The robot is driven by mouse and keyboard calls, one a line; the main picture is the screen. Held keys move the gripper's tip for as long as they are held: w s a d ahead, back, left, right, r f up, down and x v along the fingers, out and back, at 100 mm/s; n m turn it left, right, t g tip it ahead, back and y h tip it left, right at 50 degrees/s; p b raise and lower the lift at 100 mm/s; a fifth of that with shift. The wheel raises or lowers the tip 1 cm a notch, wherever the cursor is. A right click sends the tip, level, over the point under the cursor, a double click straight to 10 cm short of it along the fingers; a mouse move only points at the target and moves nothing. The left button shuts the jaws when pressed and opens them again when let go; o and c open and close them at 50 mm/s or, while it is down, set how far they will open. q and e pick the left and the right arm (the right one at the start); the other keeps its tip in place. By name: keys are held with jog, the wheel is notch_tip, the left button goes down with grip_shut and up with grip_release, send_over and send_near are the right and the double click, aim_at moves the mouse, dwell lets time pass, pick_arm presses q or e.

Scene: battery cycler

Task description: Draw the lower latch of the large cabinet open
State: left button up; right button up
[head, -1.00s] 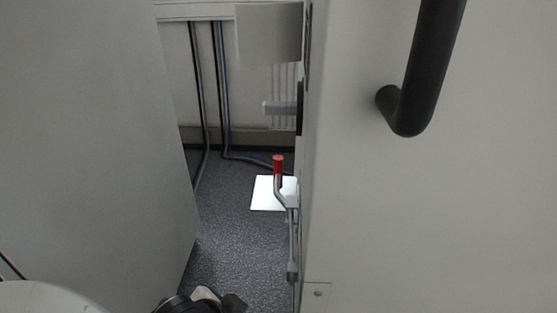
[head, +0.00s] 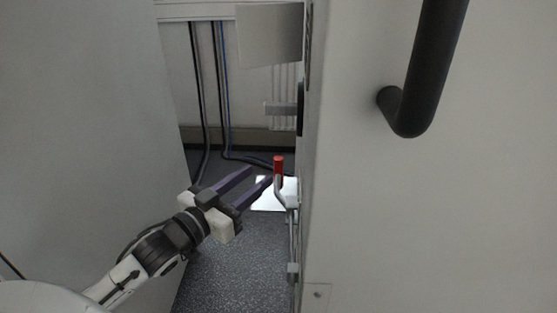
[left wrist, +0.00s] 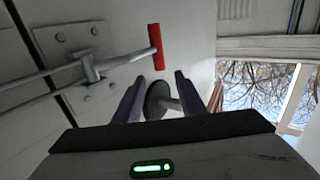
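The lower latch of the large cabinet has a red grip (head: 278,165) on a metal lever (head: 281,192), mounted at the left edge of the cabinet (head: 420,210). In the left wrist view the red grip (left wrist: 156,47) stands beyond the fingers, with its metal rod (left wrist: 115,60) running left through a bracket (left wrist: 85,66). My left gripper (head: 258,182) is open, its two dark fingers pointing at the latch from the left. The fingertips are close to the red grip, and I see nothing between them in hold. My right gripper is not in view.
A large grey panel (head: 90,120) stands on the left, leaving a narrow gap of floor (head: 235,265). A black handle (head: 420,70) sticks out of the cabinet front. Cables (head: 222,100) run down the back wall. A round dark knob (left wrist: 157,97) shows in the left wrist view.

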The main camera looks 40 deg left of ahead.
aim_at(276, 163)
pick_arm(q)
jog(key=w, duration=0.9)
jog(key=shift+w+d, duration=0.25)
jog(key=shift+w, duration=0.1)
grip_shut()
